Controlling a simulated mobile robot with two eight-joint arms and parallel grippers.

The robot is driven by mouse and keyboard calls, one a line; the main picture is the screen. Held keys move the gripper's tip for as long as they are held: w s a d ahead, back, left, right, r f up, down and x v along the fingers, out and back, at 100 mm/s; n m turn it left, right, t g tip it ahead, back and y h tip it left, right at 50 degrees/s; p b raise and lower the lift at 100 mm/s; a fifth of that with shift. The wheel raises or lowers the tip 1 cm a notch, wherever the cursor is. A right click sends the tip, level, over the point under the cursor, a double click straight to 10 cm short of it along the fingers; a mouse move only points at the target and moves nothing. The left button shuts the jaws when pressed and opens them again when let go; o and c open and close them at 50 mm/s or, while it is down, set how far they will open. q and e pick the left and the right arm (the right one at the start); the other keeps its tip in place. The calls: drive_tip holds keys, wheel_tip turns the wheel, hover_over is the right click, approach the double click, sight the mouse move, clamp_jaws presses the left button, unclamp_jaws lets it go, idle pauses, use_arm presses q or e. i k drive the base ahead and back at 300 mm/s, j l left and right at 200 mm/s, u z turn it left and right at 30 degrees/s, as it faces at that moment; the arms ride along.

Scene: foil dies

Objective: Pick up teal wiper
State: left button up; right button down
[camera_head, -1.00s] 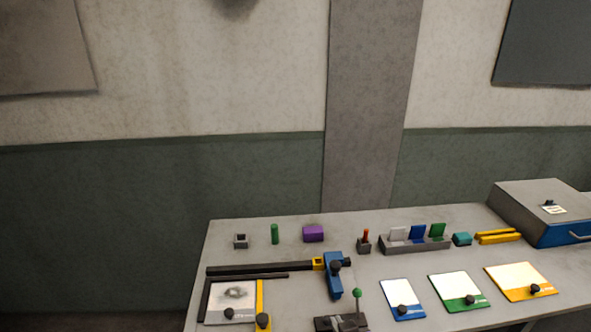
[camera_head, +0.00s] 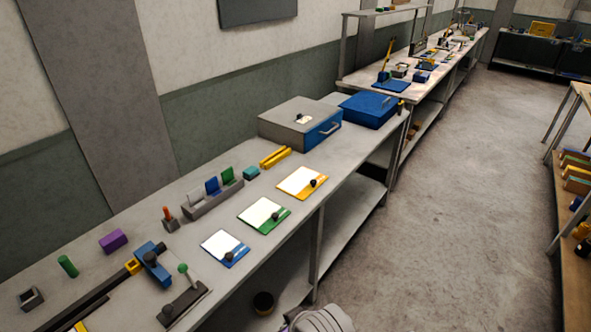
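The teal wiper (camera_head: 251,172) is a small teal block on the grey workbench (camera_head: 210,285). It lies just right of the rack with coloured plates and left of the yellow bars. Nothing touches it from above. Neither of my grippers shows in the head view. A pale grey rounded part at the bottom edge looks like part of my own arm, with no fingers visible.
A rack (camera_head: 213,199) holds white, blue and green plates. Yellow bars (camera_head: 275,157) and a grey box with a blue drawer (camera_head: 300,124) stand beyond the wiper. Blue, green and yellow-edged boards (camera_head: 302,183) lie in front. Open floor (camera_head: 440,200) lies to the right.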

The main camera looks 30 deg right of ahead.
sight(252, 172)
drive_tip(key=z, duration=0.75)
drive_tip(key=u, duration=1.4)
drive_tip(key=z, duration=1.4)
drive_tip(key=u, duration=0.7)
drive_tip(key=i+l+u, duration=0.15)
drive_tip(key=l+u, duration=0.15)
drive_tip(key=i+l+u, duration=0.1)
drive_tip(key=l+u, duration=0.25)
drive_tip(key=i+l+u, duration=0.1)
drive_tip(key=l+u, duration=0.2)
drive_tip(key=i+l+u, duration=0.1)
drive_tip(key=l+u, duration=0.15)
drive_tip(key=l, duration=0.85)
